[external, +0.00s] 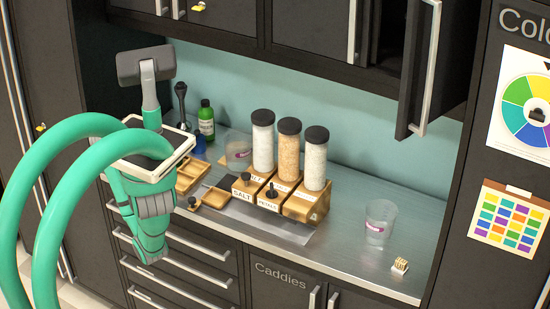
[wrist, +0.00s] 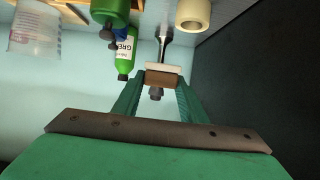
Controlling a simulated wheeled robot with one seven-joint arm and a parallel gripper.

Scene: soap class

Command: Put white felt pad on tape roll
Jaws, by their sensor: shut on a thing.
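The wrist view shows my gripper (wrist: 160,78) with its two green fingers closed on a small flat piece. A white strip, which looks like the white felt pad (wrist: 165,69), lies across the fingertips, with a brown block just beside it. The cream, ring-shaped tape roll (wrist: 194,14) lies on the counter at the top of the wrist view, beyond the fingertips and slightly right. The pad and roll are apart. In the external view I cannot make out the pad, roll or fingertips; my green arm covers the counter's left end.
In the wrist view, a green bottle (wrist: 125,50) and a black-handled tool (wrist: 164,38) stand near the fingertips; a clear cup (wrist: 36,32) is at left. Tall jars (external: 289,145) stand mid-counter.

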